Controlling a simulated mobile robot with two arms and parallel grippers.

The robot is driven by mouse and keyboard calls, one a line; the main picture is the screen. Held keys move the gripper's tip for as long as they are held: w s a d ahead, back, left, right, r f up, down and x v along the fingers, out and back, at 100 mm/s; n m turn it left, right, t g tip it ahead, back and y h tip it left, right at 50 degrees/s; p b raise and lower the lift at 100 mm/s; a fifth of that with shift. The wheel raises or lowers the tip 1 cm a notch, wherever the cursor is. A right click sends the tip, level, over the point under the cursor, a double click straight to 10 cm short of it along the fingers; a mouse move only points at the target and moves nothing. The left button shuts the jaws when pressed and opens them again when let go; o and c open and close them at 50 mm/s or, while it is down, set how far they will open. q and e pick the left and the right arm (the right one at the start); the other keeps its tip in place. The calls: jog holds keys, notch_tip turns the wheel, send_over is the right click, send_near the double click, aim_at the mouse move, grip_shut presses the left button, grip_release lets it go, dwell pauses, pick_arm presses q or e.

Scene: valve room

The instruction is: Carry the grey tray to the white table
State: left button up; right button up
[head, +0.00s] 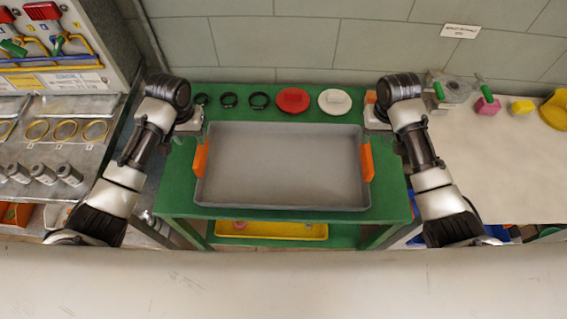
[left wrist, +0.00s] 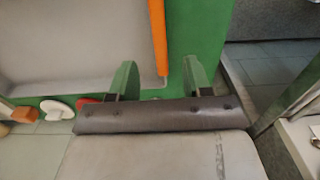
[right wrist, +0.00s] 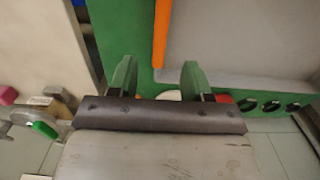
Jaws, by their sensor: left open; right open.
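The grey tray (head: 283,165), shallow and empty, lies on a green table (head: 180,190). It has an orange left handle (head: 200,160) and an orange right handle (head: 367,163). My left gripper (head: 192,135) is open above the left handle; in the left wrist view this handle (left wrist: 158,38) lines up with the gap between the fingers (left wrist: 160,80). My right gripper (head: 379,135) is open above the right handle, which lines up likewise in the right wrist view (right wrist: 161,35). Neither gripper holds anything. A whitish table (head: 485,160) stands at the right.
Black rings (head: 229,100), a red lid (head: 293,100) and a white lid (head: 335,102) lie behind the tray. The whitish table's back edge holds a pink block (head: 487,107) and yellow pieces (head: 522,106); its front is clear. A console (head: 60,105) stands left.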

aim_at(201, 157)
jog(key=shift+s, duration=0.1)
pick_arm(q)
notch_tip(201, 157, down, 11)
jog(key=shift+r, duration=0.1)
pick_arm(e)
notch_tip(201, 157, down, 11)
jog(key=shift+r, duration=0.1)
pick_arm(q)
grip_shut()
pick_arm(e)
grip_shut()
